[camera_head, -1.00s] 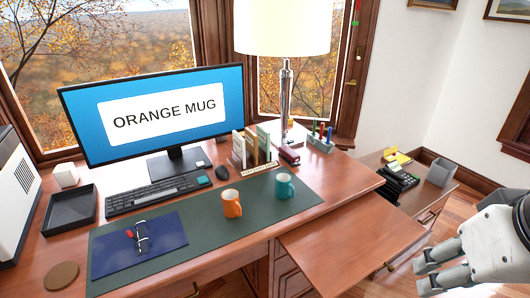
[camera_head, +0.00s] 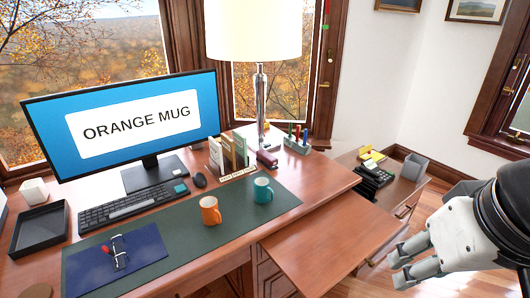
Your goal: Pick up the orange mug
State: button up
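The orange mug (camera_head: 210,211) stands upright on the green desk mat (camera_head: 172,232), near the front edge of the desk. A teal mug (camera_head: 262,190) stands on the mat just to its right and a little farther back. My gripper (camera_head: 398,268) is at the lower right, well to the right of both mugs and beyond the pull-out board. Its two fingers are apart with nothing between them. Nothing hides the orange mug.
A blue folder (camera_head: 117,262) lies to the left. The pull-out board (camera_head: 325,250) is bare.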

aim_at(210, 213)
jog(key=i+j, duration=0.25)
jog(key=i, duration=0.2)
jog(key=i+j, duration=0.25)
jog(key=i, duration=0.2)
